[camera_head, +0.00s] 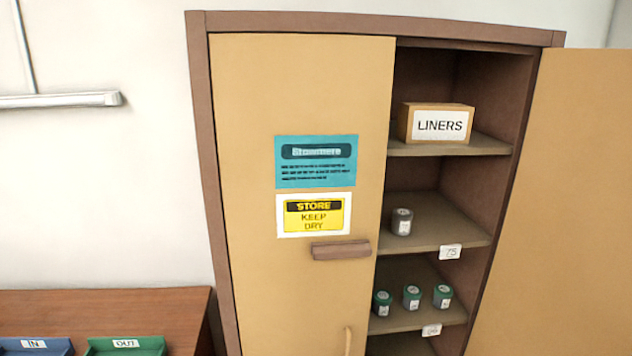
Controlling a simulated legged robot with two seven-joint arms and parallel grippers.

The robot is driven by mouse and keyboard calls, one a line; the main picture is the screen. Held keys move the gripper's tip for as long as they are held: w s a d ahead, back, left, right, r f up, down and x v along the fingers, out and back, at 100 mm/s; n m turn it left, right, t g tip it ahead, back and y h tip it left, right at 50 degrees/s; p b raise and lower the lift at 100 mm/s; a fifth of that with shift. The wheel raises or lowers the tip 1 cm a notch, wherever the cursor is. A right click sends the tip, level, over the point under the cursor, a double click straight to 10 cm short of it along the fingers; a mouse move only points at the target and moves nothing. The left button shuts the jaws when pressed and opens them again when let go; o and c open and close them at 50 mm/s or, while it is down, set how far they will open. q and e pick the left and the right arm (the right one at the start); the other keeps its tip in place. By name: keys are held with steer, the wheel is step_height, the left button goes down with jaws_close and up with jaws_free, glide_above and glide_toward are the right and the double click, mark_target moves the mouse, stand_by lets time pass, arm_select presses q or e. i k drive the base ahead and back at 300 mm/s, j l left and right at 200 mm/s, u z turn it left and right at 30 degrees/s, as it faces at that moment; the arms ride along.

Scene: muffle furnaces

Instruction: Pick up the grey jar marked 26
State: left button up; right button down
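A small grey jar (402,222) with a dark lid stands upright on the middle shelf of the open right half of the cabinet (200,180). It has a white label whose marking is too small to read. It is near the inner edge of the closed left door (240,90). Three green-lidded jars stand in a row on the shelf below, the middle one (412,297) between the other two. Neither of my grippers is in view.
The right door (570,200) stands open. A box marked LINERS (440,124) sits on the upper shelf. A horizontal handle (341,250) juts from the left door. A blue IN tray (60,350) and a green OUT tray (150,347) lie on a wooden table (100,305) at lower left.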

mark_target(412, 294)
steer(key=l, duration=0.55)
steer(key=k+l+u, duration=0.15)
steer(key=l, duration=0.95)
steer(key=l+u, duration=0.25)
steer(key=l, duration=1.2)
steer(key=l+u, duration=0.25)
steer(key=l, duration=1.15)
steer(key=k, duration=0.05)
